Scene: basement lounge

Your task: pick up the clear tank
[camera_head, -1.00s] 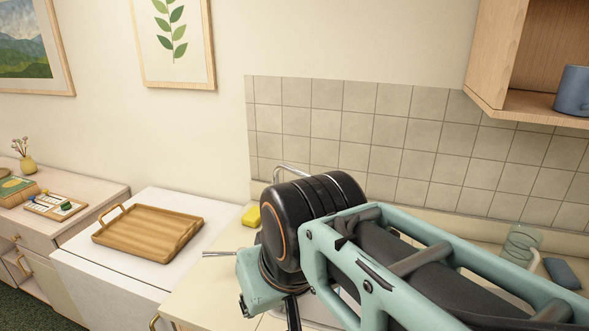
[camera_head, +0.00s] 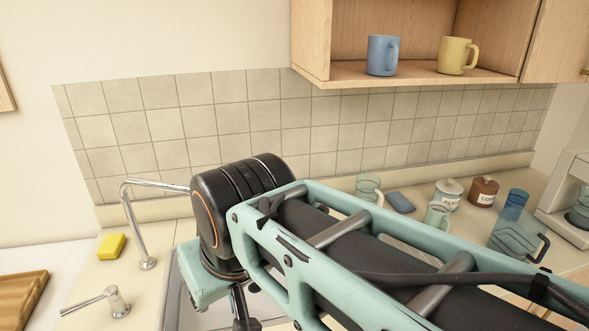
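A clear, bluish see-through tank (camera_head: 512,240) with a dark handle stands on the counter at the right, partly behind my arm. It looks like a pitcher-shaped container and is the likely clear tank. My arm crosses the lower middle of the view, from the sink to the lower right corner. My gripper's fingers do not show; only arm links and a dark part at the lower edge are seen. Nothing of mine is seen touching the tank.
A faucet (camera_head: 132,225) and yellow sponge (camera_head: 111,246) are at the left. A clear glass mug (camera_head: 369,188), blue-grey sponge (camera_head: 400,202), green mug (camera_head: 437,216), white canister (camera_head: 448,194), brown canister (camera_head: 484,191), blue cup (camera_head: 514,204) and coffee machine (camera_head: 566,211) line the counter.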

